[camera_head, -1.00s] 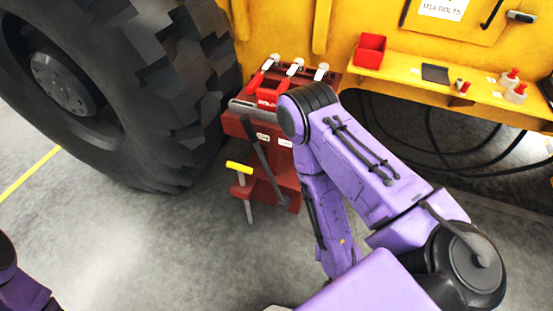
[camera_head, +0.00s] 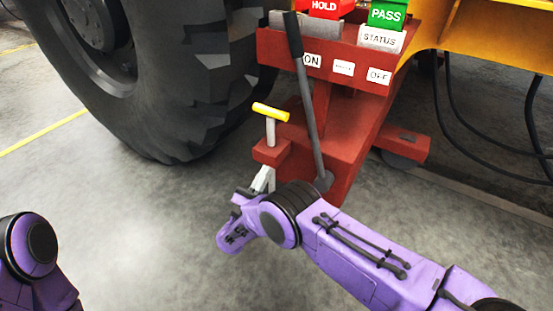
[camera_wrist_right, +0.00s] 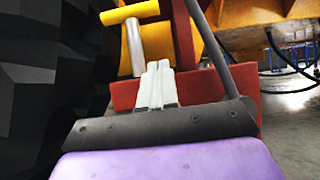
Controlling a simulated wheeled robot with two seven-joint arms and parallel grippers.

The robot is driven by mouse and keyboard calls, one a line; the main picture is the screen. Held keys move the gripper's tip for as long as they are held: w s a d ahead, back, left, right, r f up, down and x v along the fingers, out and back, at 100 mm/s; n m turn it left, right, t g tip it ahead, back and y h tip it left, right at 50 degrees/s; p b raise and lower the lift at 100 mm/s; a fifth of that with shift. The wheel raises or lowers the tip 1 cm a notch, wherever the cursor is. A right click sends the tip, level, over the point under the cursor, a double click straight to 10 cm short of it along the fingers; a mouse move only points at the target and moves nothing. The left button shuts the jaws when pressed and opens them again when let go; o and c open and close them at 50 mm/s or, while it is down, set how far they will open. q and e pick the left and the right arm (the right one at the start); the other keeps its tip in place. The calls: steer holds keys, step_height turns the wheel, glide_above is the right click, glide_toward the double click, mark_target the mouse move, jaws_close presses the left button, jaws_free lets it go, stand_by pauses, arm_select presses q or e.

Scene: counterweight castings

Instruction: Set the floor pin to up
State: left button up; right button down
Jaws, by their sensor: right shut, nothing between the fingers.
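The floor pin has a yellow T-handle (camera_head: 270,112) on a grey shaft that stands upright in a small red block (camera_head: 270,153) on the side of the red stand. A length of bare shaft shows between handle and block. My left gripper is out of view.
A dark lever (camera_head: 309,105) rises close to the right of the pin, before ON and OFF labels. A red HOLD sign (camera_head: 326,6) and green PASS sign (camera_head: 387,14) stand above. A large tyre (camera_head: 165,80) is at left. The floor in front is free.

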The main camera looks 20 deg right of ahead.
mark_target(271, 127)
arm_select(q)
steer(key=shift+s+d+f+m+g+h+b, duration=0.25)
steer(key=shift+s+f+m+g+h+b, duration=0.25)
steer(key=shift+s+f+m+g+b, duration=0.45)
arm_select(e)
steer(key=s+a+r+x, duration=0.1)
steer(key=r+x, duration=0.1)
steer(key=x, duration=1)
steer(key=shift+w+r, duration=0.2)
steer(key=shift+r, duration=0.25)
steer(key=shift+d, duration=0.1)
